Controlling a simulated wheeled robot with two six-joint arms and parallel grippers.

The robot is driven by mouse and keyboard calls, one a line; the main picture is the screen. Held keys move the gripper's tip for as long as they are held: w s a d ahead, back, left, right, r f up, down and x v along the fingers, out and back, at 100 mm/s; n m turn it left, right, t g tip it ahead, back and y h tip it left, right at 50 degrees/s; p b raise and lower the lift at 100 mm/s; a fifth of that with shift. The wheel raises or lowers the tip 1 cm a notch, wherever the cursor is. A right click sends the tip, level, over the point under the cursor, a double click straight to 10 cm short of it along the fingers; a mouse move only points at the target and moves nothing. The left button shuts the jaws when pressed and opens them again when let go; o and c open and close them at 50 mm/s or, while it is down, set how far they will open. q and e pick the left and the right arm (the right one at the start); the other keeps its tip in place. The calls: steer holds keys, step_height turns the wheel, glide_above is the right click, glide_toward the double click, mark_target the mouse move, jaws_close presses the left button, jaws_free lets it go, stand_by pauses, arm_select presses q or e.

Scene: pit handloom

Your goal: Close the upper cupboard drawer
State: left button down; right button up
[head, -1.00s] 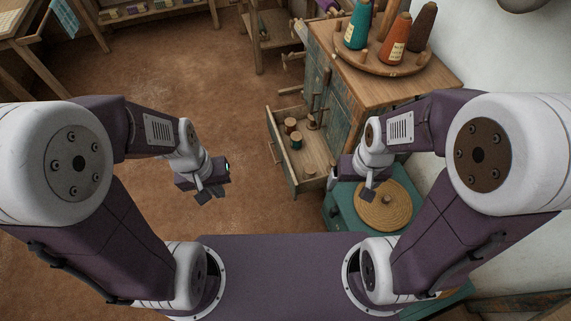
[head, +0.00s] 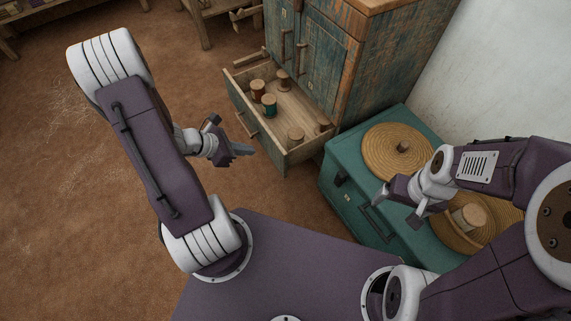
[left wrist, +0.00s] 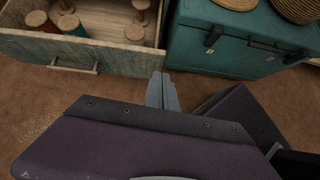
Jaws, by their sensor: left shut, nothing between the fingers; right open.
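The cupboard (head: 328,58) is worn blue-green wood with doors above. Its drawer (head: 286,158) stands pulled out towards the left and holds several wooden spools, one with teal thread (head: 269,104). In the left wrist view the drawer front (left wrist: 110,62) and its bar handle (left wrist: 72,68) show at the upper left. My left gripper (head: 250,151) is shut and empty, just left of the near end of the drawer front; whether it touches cannot be told. My right gripper (head: 395,212) is open over the teal chest, apart from the drawer.
A teal chest (head: 345,200) stands right of the drawer, with round woven lids (head: 395,145) on top. The white wall (head: 480,60) is behind. The brown floor (head: 70,200) left of the drawer is clear. Wooden furniture stands at the back left.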

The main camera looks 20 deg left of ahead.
arm_select(q)
step_height(320, 180, down, 3)
steer(key=a, duration=0.1)
steer(key=n+b, duration=0.1)
steer(key=b, duration=0.6)
glide_toward(280, 152)
steer(key=shift+x, duration=3.05)
arm_select(e)
steer(key=shift+f, duration=4.45)
arm_select(q)
steer(key=shift+s+f, duration=0.1)
